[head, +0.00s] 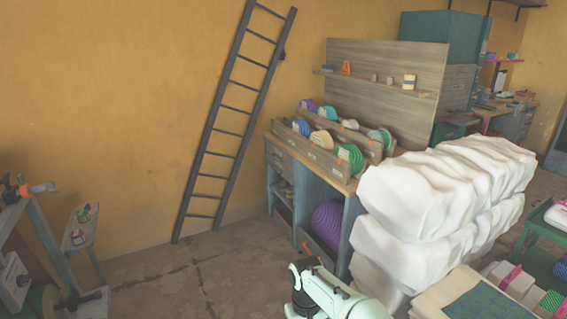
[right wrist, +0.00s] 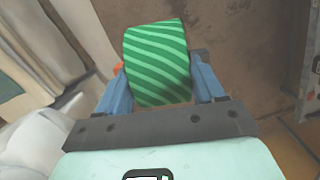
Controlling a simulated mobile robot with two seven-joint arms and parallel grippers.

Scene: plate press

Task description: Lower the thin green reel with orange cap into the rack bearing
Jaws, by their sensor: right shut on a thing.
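My right gripper (right wrist: 160,70) is shut on a green reel (right wrist: 158,50) with lighter diagonal stripes. A bit of its orange cap (right wrist: 118,68) shows beside the left finger in the right wrist view. My left gripper is out of view.
A workbench (head: 345,188) with wooden racks of several coloured reels stands against the wall. A dark ladder (head: 230,110) leans left of it. White wrapped bales (head: 440,200) stand close at the right of my arm. The floor (head: 190,275) between stand and bench is clear.

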